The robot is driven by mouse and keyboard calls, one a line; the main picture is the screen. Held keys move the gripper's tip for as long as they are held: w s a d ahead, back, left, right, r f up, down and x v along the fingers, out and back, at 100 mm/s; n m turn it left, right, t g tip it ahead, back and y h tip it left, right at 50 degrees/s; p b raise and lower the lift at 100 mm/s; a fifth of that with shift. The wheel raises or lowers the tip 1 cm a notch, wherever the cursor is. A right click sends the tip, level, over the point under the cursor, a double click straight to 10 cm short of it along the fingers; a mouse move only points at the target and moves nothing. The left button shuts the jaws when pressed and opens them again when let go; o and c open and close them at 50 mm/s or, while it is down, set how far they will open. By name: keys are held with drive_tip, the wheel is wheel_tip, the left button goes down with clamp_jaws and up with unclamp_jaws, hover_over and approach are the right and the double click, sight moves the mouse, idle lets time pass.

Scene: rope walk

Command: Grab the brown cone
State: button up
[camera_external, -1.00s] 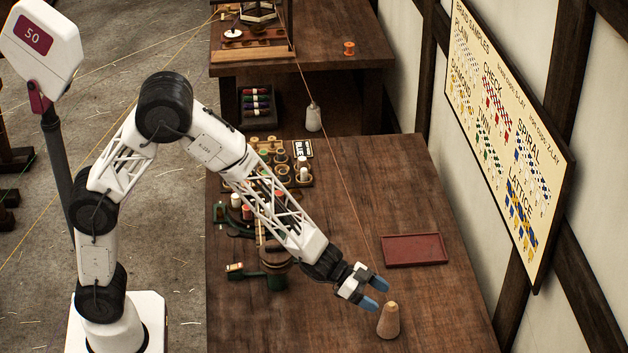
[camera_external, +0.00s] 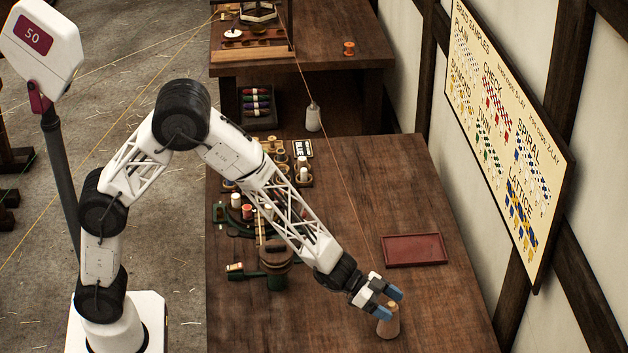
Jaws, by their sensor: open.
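The brown cone (camera_external: 390,325), tan with a narrow top, stands upright on the wooden table (camera_external: 440,310) near its front right part. My gripper (camera_external: 390,302), with blue fingertips, is open at the cone's upper part.
A shallow dark red tray (camera_external: 414,250) lies behind the gripper. A thin cord runs down from the upper left, ending near the gripper. Spools in a rack (camera_external: 303,183) and a green-based device (camera_external: 275,281) stand to the left. The table's right side is clear.

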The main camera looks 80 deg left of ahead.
drive_tip(key=shift+w+d+f, duration=0.15)
drive_tip(key=shift+w, duration=0.05)
idle(0.5)
drive_tip(key=c, duration=1.3)
